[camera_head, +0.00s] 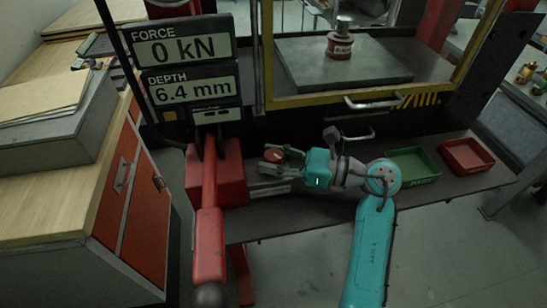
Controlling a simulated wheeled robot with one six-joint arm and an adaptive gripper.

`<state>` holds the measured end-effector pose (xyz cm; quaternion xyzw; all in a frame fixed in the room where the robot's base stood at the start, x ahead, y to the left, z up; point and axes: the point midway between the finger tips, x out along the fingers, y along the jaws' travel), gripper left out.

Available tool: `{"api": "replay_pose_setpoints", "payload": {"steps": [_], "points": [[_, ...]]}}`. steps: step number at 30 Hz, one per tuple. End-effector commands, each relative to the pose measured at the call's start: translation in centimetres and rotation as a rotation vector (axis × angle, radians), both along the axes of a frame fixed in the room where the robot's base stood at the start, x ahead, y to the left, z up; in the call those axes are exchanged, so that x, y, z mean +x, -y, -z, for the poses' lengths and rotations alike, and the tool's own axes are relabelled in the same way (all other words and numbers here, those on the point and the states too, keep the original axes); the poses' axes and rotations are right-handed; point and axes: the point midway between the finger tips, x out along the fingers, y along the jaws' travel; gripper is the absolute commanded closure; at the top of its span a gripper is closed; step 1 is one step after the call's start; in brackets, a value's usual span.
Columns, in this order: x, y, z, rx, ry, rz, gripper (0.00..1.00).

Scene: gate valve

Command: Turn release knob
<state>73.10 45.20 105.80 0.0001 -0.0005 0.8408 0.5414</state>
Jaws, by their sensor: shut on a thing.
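My gripper (268,168) reaches in from the right, in front of the press's dark lower frame. Its teal wrist is behind it, and its fingers point left toward the red pump block. A small red round knob (274,155), which looks like the release knob, is at the fingers. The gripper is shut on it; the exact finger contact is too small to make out. The red pump block (229,172) with its long red lever (209,240) stands just left of the gripper.
The display (186,68) above reads 0 kN and 6.4 mm. A yellow-edged press window with a handle (372,102) is above the arm. Green (413,164) and red (468,156) trays lie on the shelf at right. A wooden-topped cabinet (70,200) stands at left.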

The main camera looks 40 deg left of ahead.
Motion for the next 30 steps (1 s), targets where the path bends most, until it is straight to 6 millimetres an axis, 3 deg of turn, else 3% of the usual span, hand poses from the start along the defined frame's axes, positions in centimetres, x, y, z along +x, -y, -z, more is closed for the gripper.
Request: {"api": "replay_pose_setpoints", "payload": {"steps": [5,6,9,20,25,30], "points": [[0.0,0.0,0.1,-0.001,0.0,0.0,0.93],[0.0,0.0,0.1,-0.002,0.0,0.0,0.53],[0.0,0.0,0.1,-0.001,0.0,0.0,0.32],[0.1,0.3,0.0,-0.001,0.0,0.002,0.32],[1.0,2.0,0.1,-0.001,-0.001,0.004,0.32],[2.5,5.1,0.1,-0.001,-0.001,0.006,0.32]]}}
